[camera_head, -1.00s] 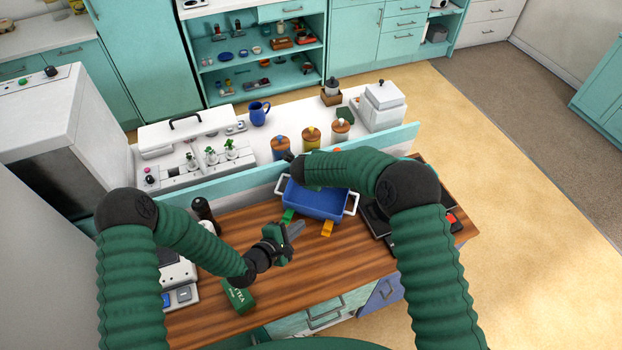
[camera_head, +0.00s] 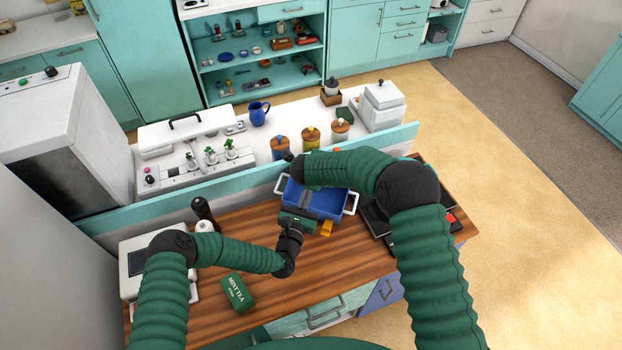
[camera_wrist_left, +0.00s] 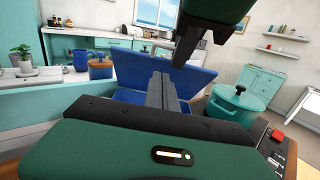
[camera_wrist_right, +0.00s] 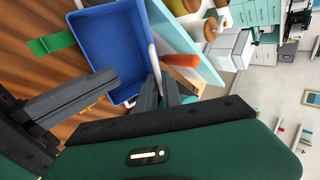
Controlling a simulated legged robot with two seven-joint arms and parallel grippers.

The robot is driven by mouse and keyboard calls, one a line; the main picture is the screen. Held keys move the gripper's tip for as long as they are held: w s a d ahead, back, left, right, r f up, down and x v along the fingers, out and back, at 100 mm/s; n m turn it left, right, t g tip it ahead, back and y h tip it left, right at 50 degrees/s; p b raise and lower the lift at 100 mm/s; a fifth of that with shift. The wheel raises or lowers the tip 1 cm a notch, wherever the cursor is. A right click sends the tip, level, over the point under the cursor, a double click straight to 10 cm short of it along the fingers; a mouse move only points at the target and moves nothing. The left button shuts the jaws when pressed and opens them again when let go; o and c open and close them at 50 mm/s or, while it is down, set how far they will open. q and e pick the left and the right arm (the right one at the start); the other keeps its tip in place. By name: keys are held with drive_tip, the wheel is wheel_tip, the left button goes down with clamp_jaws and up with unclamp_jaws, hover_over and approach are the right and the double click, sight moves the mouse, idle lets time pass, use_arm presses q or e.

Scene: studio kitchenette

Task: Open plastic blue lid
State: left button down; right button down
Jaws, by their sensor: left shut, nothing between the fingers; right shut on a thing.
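A blue container (camera_head: 322,204) with white side handles stands on the wooden counter, and its inside shows in the right wrist view (camera_wrist_right: 105,45). In the left wrist view a blue lid (camera_wrist_left: 195,78) stands raised and tilted along its far side. My right gripper (camera_wrist_right: 158,88) is shut at the lid's white handle (camera_wrist_right: 152,60) on that far side; the exact contact is partly hidden. In the head view my right forearm hides the lid. My left gripper (camera_wrist_left: 160,85) is shut and empty, over the container's near edge.
A yellow-orange clip (camera_head: 326,229) and a green clip (camera_wrist_right: 50,43) lie by the container's near side. A tea box (camera_head: 238,292) lies at the front left. A teal pot (camera_wrist_left: 237,103) stands to the right. Jars (camera_head: 310,136) line the ledge behind. The counter's front middle is clear.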

drive_tip(key=shift+w+r, duration=0.1)
use_arm(q)
drive_tip(key=w+r, duration=0.1)
drive_tip(key=w+d+r, duration=0.1)
drive_tip(key=r, duration=0.1)
drive_tip(key=shift+w, duration=0.35)
